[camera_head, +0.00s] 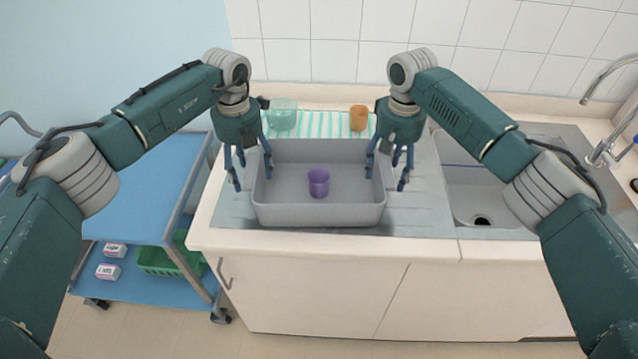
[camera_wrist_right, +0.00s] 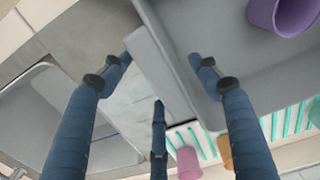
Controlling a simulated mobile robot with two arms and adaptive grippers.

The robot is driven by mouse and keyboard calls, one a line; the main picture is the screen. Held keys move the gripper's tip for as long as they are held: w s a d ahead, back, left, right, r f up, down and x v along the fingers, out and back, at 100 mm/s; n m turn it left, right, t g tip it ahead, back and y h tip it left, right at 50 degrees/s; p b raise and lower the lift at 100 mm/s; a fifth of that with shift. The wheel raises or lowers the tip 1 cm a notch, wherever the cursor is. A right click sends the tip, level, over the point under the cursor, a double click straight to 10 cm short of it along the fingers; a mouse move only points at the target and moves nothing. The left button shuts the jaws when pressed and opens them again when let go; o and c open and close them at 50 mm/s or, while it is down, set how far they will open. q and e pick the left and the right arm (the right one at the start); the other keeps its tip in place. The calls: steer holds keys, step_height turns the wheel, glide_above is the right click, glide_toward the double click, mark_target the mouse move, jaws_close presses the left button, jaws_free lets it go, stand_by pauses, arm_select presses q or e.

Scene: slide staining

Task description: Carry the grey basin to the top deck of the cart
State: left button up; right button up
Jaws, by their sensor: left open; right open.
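The grey basin (camera_head: 318,214) sits on the metal drainboard of the counter, with a purple cup (camera_head: 318,183) standing inside it. The blue cart (camera_head: 150,190) stands to the left of the counter; the part of its top deck in view is bare. My left gripper (camera_head: 249,180) is open at the basin's left wall. My right gripper (camera_head: 389,180) is open at the basin's right wall. In the right wrist view, the fingers of my right gripper (camera_wrist_right: 165,75) are spread on either side of the basin's rim (camera_wrist_right: 160,65), and the purple cup (camera_wrist_right: 283,15) shows at top right.
Behind the basin, a striped mat (camera_head: 330,123) holds a greenish clear container (camera_head: 283,114) and an orange cup (camera_head: 358,118). A sink (camera_head: 470,190) with a tap (camera_head: 603,150) is at right. The cart's lower deck holds a green basket (camera_head: 165,262) and small boxes (camera_head: 108,271).

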arm_select(q)
steer(key=shift+c, duration=0.5)
arm_select(e)
steer(key=shift+c, duration=0.5)
arm_select(q)
jaws_close()
arm_select(e)
jaws_close()
arm_select(q)
steer(key=shift+r, duration=0.1)
arm_select(e)
steer(key=shift+r, duration=0.1)
